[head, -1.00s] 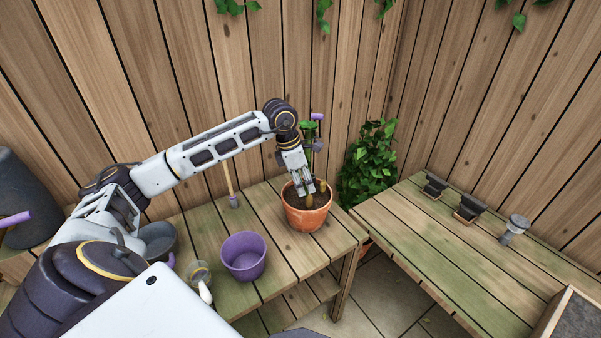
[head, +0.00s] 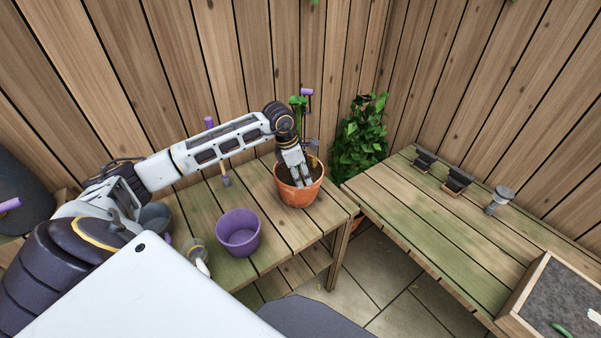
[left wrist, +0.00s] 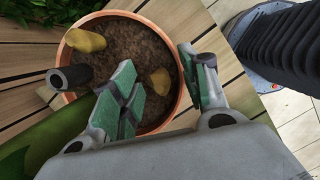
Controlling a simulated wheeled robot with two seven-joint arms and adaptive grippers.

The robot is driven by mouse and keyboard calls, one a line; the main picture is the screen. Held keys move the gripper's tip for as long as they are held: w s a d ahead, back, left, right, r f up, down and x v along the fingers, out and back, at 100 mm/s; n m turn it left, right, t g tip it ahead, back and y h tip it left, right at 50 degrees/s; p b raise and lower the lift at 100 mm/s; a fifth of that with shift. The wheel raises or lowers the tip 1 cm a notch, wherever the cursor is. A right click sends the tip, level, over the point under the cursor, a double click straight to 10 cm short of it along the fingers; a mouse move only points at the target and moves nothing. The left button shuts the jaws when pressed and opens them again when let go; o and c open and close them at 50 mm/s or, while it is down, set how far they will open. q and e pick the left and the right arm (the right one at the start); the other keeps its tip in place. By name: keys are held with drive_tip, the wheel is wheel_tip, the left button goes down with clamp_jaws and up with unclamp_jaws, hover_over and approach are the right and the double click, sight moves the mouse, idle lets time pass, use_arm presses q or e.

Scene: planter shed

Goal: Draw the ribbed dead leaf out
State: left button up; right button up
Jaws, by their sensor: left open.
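My left gripper (head: 303,184) points down into the terracotta pot (head: 300,200) on the slatted bench. In the left wrist view its two green-padded fingers (left wrist: 162,88) are spread apart over the soil. A yellow-brown leaf (left wrist: 160,81) lies on the soil in the gap between them, seemingly untouched. A second yellowish leaf (left wrist: 86,40) is near the pot's rim, outside the fingers. I cannot tell for sure which leaf is ribbed. A green plant (head: 299,104) rises behind my wrist, partly hidden. My right gripper is out of view.
A dark tube-like stake (left wrist: 70,77) stands in the pot close to one finger. A purple pot (head: 238,233) stands left of the terracotta pot. A leafy bush (head: 360,138) is behind, and the right bench (head: 440,230) is mostly clear.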

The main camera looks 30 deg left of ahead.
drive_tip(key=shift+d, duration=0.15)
use_arm(q)
drive_tip(key=c, duration=0.4)
clamp_jaws()
drive_tip(key=shift+c, duration=1.5)
unclamp_jaws()
clamp_jaws()
drive_tip(key=shift+r, duration=0.2)
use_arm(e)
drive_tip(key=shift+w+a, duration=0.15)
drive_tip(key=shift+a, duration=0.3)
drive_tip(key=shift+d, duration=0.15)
use_arm(q)
drive_tip(key=shift+r, duration=0.3)
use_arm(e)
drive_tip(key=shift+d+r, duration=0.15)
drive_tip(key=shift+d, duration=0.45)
